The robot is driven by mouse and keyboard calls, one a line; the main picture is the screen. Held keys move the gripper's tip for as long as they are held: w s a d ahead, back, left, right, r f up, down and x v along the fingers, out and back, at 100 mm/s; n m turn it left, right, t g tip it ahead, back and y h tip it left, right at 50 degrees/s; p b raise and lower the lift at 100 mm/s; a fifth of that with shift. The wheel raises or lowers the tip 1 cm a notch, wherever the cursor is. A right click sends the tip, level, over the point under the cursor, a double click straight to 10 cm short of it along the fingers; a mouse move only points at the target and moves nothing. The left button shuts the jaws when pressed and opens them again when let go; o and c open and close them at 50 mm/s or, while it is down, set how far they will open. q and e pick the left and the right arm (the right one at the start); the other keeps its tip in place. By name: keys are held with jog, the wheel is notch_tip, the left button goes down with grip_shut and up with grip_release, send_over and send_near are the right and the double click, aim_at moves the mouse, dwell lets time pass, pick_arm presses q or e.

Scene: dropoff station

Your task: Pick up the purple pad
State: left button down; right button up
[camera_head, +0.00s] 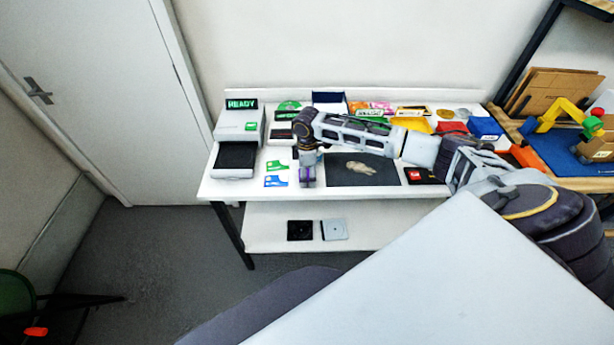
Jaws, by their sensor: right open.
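My right arm reaches in from the right across the table, and its gripper (307,172) points down near the table's front edge. It is open. A small purple patch, likely the purple pad (307,180), shows right at the fingertips. The gripper covers part of it, and I cannot tell whether the fingers touch it. My left gripper is not in view.
A dark mat (350,181) with a beige item lies just right of the gripper. Blue and green cards (276,181) lie to its left, beside a printer-like device (238,155) with a READY display. Several boxes and coloured items fill the table's back.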

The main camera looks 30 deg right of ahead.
jog(key=c, duration=1.1)
jog(key=shift+o, duration=0.2)
jog(key=shift+r, duration=0.1)
notch_tip(320, 180, up, 10)
jog(key=shift+b, duration=0.45)
jog(key=o, duration=0.4)
jog(key=c, duration=0.3)
jog(key=shift+c, duration=0.2)
